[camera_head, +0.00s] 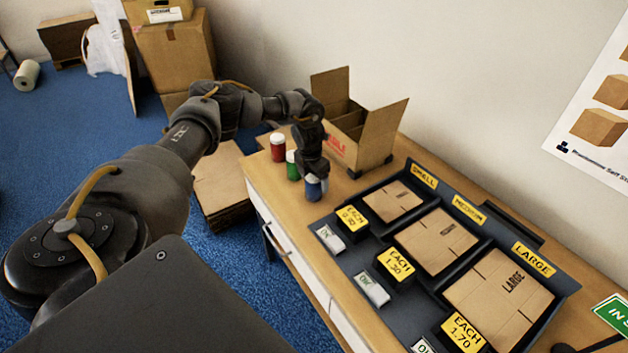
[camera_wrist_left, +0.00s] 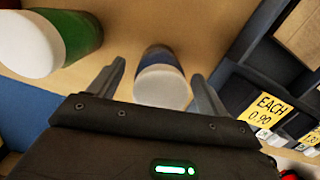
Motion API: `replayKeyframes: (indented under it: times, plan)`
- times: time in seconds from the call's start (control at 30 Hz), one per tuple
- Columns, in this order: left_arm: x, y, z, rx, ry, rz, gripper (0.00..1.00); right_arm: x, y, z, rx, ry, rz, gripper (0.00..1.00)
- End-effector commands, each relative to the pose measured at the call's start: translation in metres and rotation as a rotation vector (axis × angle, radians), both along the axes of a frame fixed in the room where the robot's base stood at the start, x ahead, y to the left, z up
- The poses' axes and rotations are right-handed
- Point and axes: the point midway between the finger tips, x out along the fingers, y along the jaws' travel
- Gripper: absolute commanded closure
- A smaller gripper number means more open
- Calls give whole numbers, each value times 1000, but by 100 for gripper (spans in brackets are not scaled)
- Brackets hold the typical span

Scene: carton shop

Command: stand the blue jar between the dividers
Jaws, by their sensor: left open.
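The blue jar (camera_head: 314,189) with a white lid stands upright on the wooden table, partly hidden by my left gripper (camera_head: 313,172) in the head view. In the left wrist view the blue jar (camera_wrist_left: 162,82) lies between the two open fingers of my left gripper (camera_wrist_left: 162,80), with a gap on each side. The open carton (camera_head: 362,125) with dividers inside stands behind the jars, its flaps raised. A green jar (camera_head: 292,166) stands beside the blue one, and it also shows in the left wrist view (camera_wrist_left: 82,35). My right gripper is not in view.
A red jar (camera_head: 277,147) stands beyond the green one. A dark display tray (camera_head: 403,221) with flat cartons and price signs fills the table to the right. The wall is close behind the open carton. The table's front edge is close to the jars.

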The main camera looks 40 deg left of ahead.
Motion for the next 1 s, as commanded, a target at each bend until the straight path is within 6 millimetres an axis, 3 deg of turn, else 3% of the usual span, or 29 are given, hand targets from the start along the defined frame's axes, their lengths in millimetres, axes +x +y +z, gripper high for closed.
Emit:
replayKeyframes:
  times: [0.07,0.5,0.77,1.0]
  plan:
    - [0,0,0,0,0,0,22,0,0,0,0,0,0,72]
    - [0,0,1,0,-1,0,80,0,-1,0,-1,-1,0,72]
    - [0,0,3,0,-2,1,80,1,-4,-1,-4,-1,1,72]
    - [2,0,24,-2,-6,0,80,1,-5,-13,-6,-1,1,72]
